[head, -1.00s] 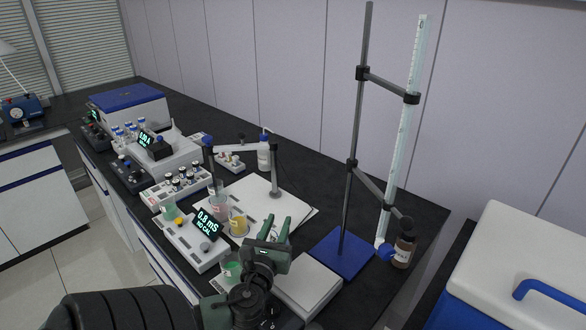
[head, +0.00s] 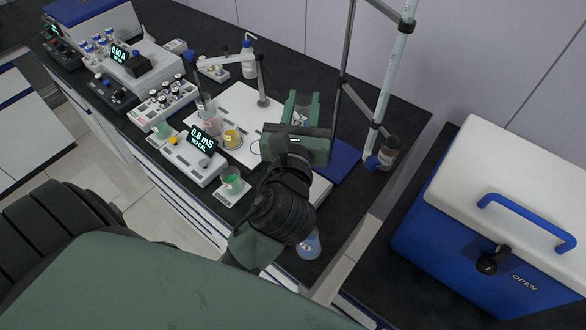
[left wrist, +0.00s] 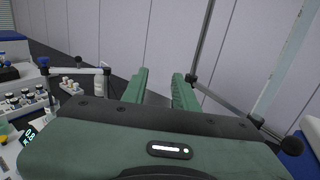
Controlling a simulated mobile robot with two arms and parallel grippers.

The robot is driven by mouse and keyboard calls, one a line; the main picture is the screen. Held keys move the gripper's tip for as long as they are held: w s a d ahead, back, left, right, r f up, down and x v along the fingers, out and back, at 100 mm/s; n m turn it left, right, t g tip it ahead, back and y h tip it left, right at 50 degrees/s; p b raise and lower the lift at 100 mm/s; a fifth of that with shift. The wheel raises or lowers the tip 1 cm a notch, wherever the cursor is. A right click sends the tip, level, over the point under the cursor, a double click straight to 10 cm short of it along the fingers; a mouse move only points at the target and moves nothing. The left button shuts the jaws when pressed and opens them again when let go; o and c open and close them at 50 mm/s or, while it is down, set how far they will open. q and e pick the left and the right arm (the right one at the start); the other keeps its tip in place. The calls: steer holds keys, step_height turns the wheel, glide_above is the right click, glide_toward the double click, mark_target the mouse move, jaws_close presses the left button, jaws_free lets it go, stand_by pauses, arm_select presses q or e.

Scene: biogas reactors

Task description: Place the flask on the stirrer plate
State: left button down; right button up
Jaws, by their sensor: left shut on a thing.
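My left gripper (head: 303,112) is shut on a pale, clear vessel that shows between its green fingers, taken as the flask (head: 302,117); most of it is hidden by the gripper. In the left wrist view the fingers (left wrist: 160,92) stand apart, and the flask cannot be made out. The gripper is above the bench, near the blue stand base. The white stirrer plate (head: 321,190) is mostly hidden behind my left wrist; only its edge shows. My right gripper is not in view.
A tall stand with a burette (head: 389,85), a brown bottle (head: 389,152) and a blue base (head: 346,160) are right of the gripper. A meter (head: 195,155), beakers and a green beaker (head: 232,181) are left. A blue-liquid vessel (head: 309,246) stands near the front edge.

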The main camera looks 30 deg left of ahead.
arm_select(q)
step_height(320, 180, down, 19)
steer(key=b, duration=0.3)
steer(key=shift+f+b, duration=0.2)
steer(key=shift+b, duration=0.2)
steer(key=shift+f, duration=0.15)
steer(key=c, duration=1.1)
jaws_free()
steer(key=shift+s+r, duration=0.1)
steer(key=shift+r, duration=0.1)
steer(key=shift+b+v, duration=1.75)
steer(key=shift+v, duration=4.2)
